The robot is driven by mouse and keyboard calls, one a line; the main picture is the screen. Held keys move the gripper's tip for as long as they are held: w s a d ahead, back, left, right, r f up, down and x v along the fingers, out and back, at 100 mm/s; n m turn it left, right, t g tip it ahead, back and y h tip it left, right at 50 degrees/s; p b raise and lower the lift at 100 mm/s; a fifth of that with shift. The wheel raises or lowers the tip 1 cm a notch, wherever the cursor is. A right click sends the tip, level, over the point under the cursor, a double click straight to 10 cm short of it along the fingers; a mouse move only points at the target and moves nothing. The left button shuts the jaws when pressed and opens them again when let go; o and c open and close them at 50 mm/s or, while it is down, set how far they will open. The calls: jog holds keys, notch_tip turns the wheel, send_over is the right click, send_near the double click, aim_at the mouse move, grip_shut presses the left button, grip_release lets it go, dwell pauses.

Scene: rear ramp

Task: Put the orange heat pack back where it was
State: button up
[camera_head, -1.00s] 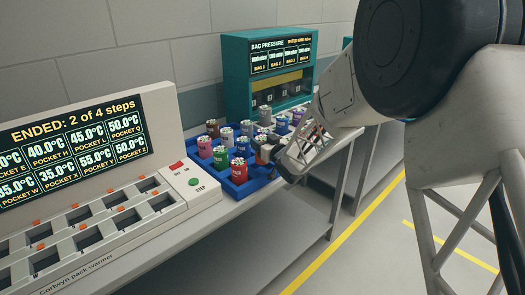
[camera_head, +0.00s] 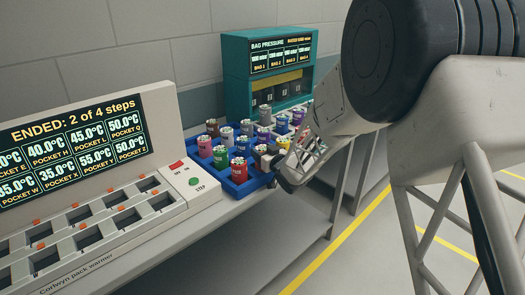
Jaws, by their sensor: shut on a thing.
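My gripper (camera_head: 284,172) is at the right front corner of a blue tray (camera_head: 232,185), low beside the packs there. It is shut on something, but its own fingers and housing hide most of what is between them. A dark brownish pack (camera_head: 261,155) stands close to the left of the fingers.
A pack warmer (camera_head: 95,235) with several pockets is at left. A teal bag pressure cabinet (camera_head: 235,85) stands behind. The bench's front edge is close below my gripper.

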jog(key=shift+f, duration=0.2)
jog(key=o, duration=1.1)
jog(key=shift+f, duration=0.15)
jog(key=shift+o, duration=0.2)
jog(key=shift+s+r, duration=0.1)
jog(key=shift+r, duration=0.6)
jog(key=v, duration=1.2)
jog(key=shift+r, duration=0.1)
